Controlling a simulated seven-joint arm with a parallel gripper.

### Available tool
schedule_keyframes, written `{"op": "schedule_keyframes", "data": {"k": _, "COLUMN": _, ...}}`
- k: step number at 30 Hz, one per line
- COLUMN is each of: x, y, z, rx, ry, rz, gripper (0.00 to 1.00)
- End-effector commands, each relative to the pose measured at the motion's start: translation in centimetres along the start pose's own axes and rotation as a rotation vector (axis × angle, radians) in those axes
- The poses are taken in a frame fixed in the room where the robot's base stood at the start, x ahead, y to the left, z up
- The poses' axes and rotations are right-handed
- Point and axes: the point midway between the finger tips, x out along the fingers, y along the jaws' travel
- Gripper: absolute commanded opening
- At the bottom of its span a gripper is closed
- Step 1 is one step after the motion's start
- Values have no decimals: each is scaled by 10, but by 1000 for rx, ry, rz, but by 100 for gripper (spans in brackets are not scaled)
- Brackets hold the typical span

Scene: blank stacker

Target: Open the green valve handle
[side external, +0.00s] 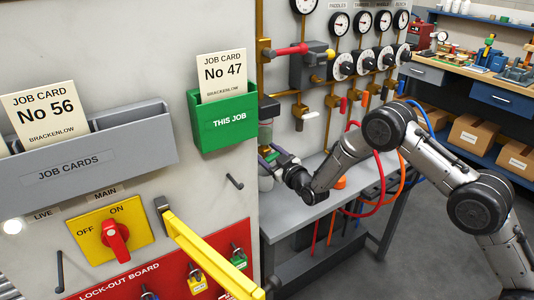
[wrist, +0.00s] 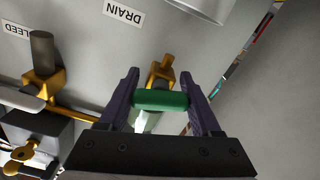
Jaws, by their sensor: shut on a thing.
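The green valve handle (wrist: 160,101) lies crosswise between the two fingers of my gripper (wrist: 163,82) in the wrist view. My gripper is shut on it, with a finger against each end. A brass valve body (wrist: 160,72) shows just beyond the handle, beside a label reading DRAIN (wrist: 124,13). In the side external view my gripper (side external: 268,156) reaches in at the corner of the near panel, below the green job-card holder.
A second brass valve with a dark grey handle (wrist: 42,52) stands at left in the wrist view. In the side external view, a red-handled lever (side external: 291,49) and gauges are above my gripper. A grey bench (side external: 300,222) and hanging hoses (side external: 379,190) are near my arm.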

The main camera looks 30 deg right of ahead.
Motion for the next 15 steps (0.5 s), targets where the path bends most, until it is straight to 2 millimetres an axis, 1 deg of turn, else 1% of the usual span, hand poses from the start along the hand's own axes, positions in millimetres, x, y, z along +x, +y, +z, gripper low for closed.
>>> {"op": "schedule_keyframes", "data": {"k": 3, "x": 0, "y": 0, "z": 0, "rx": -73, "ry": 0, "rz": 0, "gripper": 9}}
{"op": "schedule_keyframes", "data": {"k": 6, "x": 0, "y": 0, "z": 0, "rx": -102, "ry": 0, "rz": 0, "gripper": 9}}
{"op": "schedule_keyframes", "data": {"k": 14, "x": 0, "y": 0, "z": 0, "rx": -106, "ry": 0, "rz": 0, "gripper": 9}}
{"op": "schedule_keyframes", "data": {"k": 15, "x": 0, "y": 0, "z": 0, "rx": -105, "ry": 0, "rz": 0, "gripper": 67}}
